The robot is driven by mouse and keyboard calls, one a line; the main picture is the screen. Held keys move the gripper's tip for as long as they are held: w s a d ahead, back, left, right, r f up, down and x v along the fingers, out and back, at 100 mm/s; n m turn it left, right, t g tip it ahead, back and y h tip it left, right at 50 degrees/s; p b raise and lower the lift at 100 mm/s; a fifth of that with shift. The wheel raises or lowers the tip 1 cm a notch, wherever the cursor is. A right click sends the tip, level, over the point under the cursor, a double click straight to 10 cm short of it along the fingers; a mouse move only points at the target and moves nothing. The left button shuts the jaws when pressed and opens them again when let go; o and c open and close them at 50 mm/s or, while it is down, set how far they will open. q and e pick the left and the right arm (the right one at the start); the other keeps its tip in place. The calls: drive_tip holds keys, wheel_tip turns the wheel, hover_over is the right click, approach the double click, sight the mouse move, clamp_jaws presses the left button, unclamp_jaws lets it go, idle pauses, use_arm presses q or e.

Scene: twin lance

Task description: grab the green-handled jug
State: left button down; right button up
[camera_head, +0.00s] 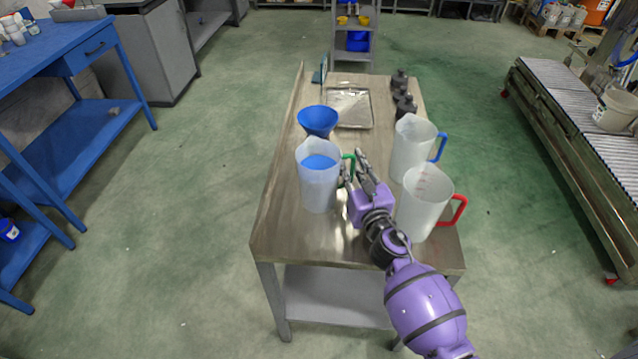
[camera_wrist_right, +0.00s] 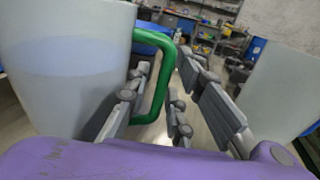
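The green-handled jug (camera_head: 319,184) stands upright at the left of the table, translucent white with blue showing inside its top. Its green handle (camera_wrist_right: 161,82) is on its right side; in the head view my gripper partly hides it. My right gripper (camera_head: 353,168) is beside the jug at the handle. In the right wrist view the open fingers (camera_wrist_right: 160,98) are spread, with the handle between them and a gap showing on the right finger's side. My left gripper is in neither view.
A red-handled jug (camera_head: 421,207) stands close right of my arm, with a blue-handled jug (camera_head: 411,150) behind it. A blue funnel (camera_head: 318,120), a metal tray (camera_head: 349,108) and dark bottles (camera_head: 402,92) are farther back. The table's (camera_head: 283,232) front left corner is bare.

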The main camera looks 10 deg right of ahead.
clamp_jaws()
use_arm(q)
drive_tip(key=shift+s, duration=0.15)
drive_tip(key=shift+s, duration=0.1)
use_arm(e)
drive_tip(key=shift+r, duration=0.15)
drive_tip(key=shift+r, duration=0.1)
